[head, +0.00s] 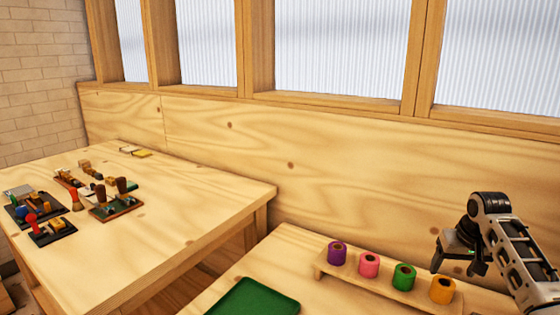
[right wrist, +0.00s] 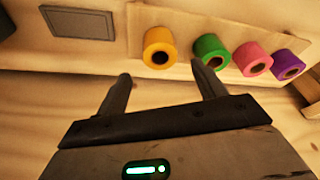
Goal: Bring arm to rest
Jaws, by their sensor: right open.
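My right gripper (head: 458,256) is at the right of the head view, raised beside the yellow roll end of the wooden rack. In the right wrist view its two fingers (right wrist: 162,92) stand apart with nothing between them. Ahead of them in that view are the yellow roll (right wrist: 158,47), the green roll (right wrist: 211,51), the pink roll (right wrist: 252,58) and the purple roll (right wrist: 288,65), in a row on the rack. My left gripper does not show in either view.
The wooden rack (head: 385,292) stands on the near table. A green mat (head: 254,298) lies left of it. A second table (head: 165,225) at the left holds small tools and blocks. A wooden wall (head: 330,150) with windows closes off the back. A grey panel (right wrist: 78,21) shows left of the rolls.

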